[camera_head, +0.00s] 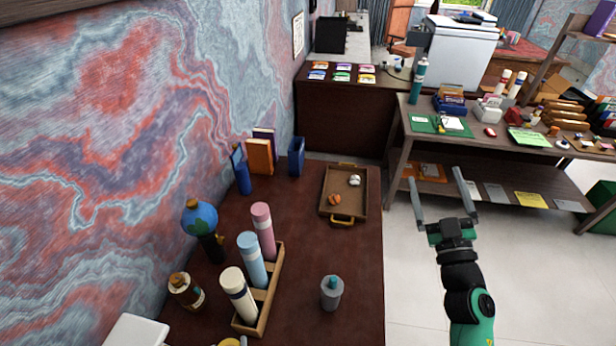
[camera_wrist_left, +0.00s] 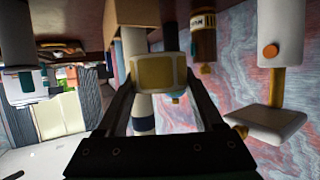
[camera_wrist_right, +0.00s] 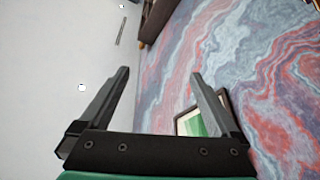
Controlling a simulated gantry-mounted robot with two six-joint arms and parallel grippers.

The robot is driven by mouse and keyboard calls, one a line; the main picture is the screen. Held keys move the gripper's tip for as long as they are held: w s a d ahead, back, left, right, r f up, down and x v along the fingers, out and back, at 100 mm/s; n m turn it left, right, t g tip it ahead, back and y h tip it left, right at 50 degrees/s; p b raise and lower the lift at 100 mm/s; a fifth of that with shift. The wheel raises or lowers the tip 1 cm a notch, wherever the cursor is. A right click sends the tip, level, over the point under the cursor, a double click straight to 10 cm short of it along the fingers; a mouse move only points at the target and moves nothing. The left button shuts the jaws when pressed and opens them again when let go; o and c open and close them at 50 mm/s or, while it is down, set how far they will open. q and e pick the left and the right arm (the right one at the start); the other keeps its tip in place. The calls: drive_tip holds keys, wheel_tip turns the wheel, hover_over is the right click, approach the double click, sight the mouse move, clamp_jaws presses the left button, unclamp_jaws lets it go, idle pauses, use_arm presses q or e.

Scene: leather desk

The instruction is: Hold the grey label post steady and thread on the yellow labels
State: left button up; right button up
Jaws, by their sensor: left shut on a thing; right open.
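My left gripper (camera_wrist_left: 160,86) shows only in its own wrist view. It is shut on a squarish yellow piece with a cream border (camera_wrist_left: 157,72); I cannot tell whether this is a label. My right gripper (camera_head: 441,205) is open and empty, off the right side of the brown desk. Its spread fingers also show in the right wrist view (camera_wrist_right: 160,95), with nothing between them. A small yellow thing (camera_head: 230,342) is cut off at the bottom edge of the head view. I cannot make out the grey label post.
A wooden rack (camera_head: 274,288) holds a cream, a blue and a pink tube upright on the desk (camera_head: 320,245). A grey bottle with a teal cap (camera_head: 331,293) stands to its right. A tray (camera_head: 327,209) and a globe (camera_head: 199,216) stand farther back.

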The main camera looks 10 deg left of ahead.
use_arm(q)
drive_tip(key=shift+r+p, duration=0.3)
drive_tip(key=shift+r, duration=0.2)
use_arm(e)
wheel_tip(320, 180, down, 10)
drive_tip(key=a+n+g+y, duration=0.2)
drive_tip(key=a+g, duration=0.1)
drive_tip(key=g, duration=0.1)
drive_tip(key=n+g+y+p, duration=0.2)
drive_tip(key=g+y, duration=0.2)
drive_tip(key=g, duration=0.7)
approach(337, 304)
drive_tip(key=shift+x, duration=0.95)
drive_tip(key=shift+w+a+f+b, duration=0.1)
drive_tip(key=shift+a+f+b, duration=0.3)
drive_tip(key=shift+b, duration=0.35)
drive_tip(key=b+x, duration=0.7)
drive_tip(key=b, duration=0.1)
drive_tip(key=shift+w+f, duration=0.2)
drive_tip(key=shift+f, duration=0.2)
use_arm(q)
wheel_tip(337, 304, down, 9)
drive_tip(key=shift+f+b, duration=0.1)
drive_tip(key=shift+b, duration=0.65)
use_arm(e)
drive_tip(key=shift+w+a+f, duration=0.1)
drive_tip(key=shift+w+a, duration=0.35)
drive_tip(key=shift+a, duration=0.15)
